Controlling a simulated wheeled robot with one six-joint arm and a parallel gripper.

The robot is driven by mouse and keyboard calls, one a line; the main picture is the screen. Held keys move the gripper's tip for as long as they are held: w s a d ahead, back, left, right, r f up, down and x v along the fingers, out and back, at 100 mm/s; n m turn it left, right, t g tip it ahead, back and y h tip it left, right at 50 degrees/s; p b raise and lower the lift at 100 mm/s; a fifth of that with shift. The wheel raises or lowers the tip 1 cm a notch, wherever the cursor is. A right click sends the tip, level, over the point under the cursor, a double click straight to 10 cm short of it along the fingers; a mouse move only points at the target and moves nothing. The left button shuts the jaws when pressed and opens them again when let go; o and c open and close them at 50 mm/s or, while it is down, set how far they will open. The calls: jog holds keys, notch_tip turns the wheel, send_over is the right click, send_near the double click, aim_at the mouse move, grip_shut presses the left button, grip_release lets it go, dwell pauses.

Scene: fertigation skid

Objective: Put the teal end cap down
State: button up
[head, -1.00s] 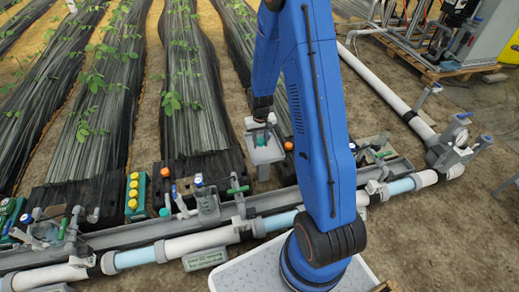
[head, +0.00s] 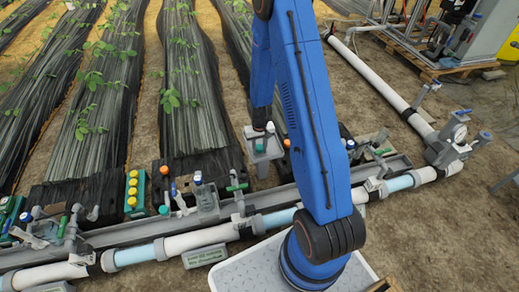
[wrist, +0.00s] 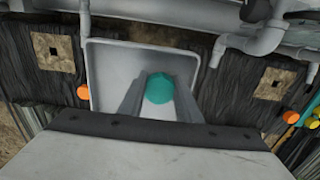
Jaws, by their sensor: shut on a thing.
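The teal end cap (wrist: 159,88) is between the two fingers of my gripper (wrist: 158,95) in the wrist view, and the fingers are shut on it. In the head view a small teal spot (head: 260,147) shows at the lower end of my gripper (head: 260,142). The gripper is over a grey shallow tray (wrist: 104,62) with raised walls, which also shows in the head view (head: 273,154). The tray floor around the cap looks bare. I cannot tell whether the cap touches the floor.
An orange cap (wrist: 83,92) is beside the tray. A green block with several yellow caps (head: 141,193) stands further left in the head view. A grey channel (head: 283,195) and a white and blue pipe (head: 195,240) run along the front. Black film lies around the tray.

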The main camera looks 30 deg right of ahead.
jog(key=shift+s+f, duration=0.1)
jog(key=shift+f, duration=0.4)
jog(key=o, duration=1)
jog(key=shift+r, duration=0.6)
notch_tip(320, 180, up, 12)
notch_tip(320, 180, up, 11)
jog(key=t, duration=0.1)
send_over(259, 147)
jog(key=s+a, duration=0.2)
jog(key=s, duration=0.2)
jog(key=s+a+r+n+t, duration=0.1)
jog(key=s+r, duration=0.2)
jog(key=r, duration=0.2)
jog(key=s+a+r, duration=0.2)
jog(key=s+r, duration=0.1)
jog(key=r, duration=0.3)
jog(key=s+a+r+t, duration=0.1)
jog(key=s+r, duration=0.2)
jog(key=s, duration=0.4)
jog(key=s+a+r+t, duration=0.1)
jog(key=s+r, duration=0.3)
jog(key=s, duration=0.3)
jog(key=s+a+r+n, duration=0.1)
jog(key=s+r, duration=0.3)
jog(key=s, duration=0.4)
jog(key=shift+a+r+t, duration=0.2)
jog(key=shift+t, duration=0.2)
